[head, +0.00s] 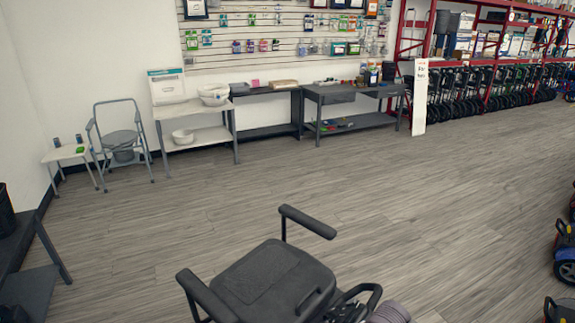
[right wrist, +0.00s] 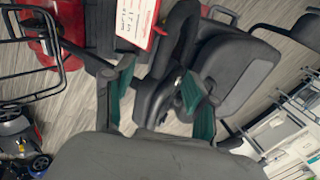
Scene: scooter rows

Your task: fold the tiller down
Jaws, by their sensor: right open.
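A mobility scooter's black seat (head: 270,283) with two armrests shows at the bottom of the head view. A black loop handle (head: 372,292), seemingly part of the tiller, is at the seat's right; its lower part is cut off. In the right wrist view my right gripper (right wrist: 157,78) is open, with its green-padded fingers apart and nothing clearly held between them. The scooter seat (right wrist: 238,68) and a dark armrest lie beyond the fingers. I cannot tell the tiller's column from other dark parts there. My left gripper is in neither view.
A red-and-white sign (right wrist: 132,22), a red scooter part (right wrist: 55,35) and a black wire frame (right wrist: 28,55) show in the wrist view. A dark shelf (head: 35,262) is at left. The middle floor is clear.

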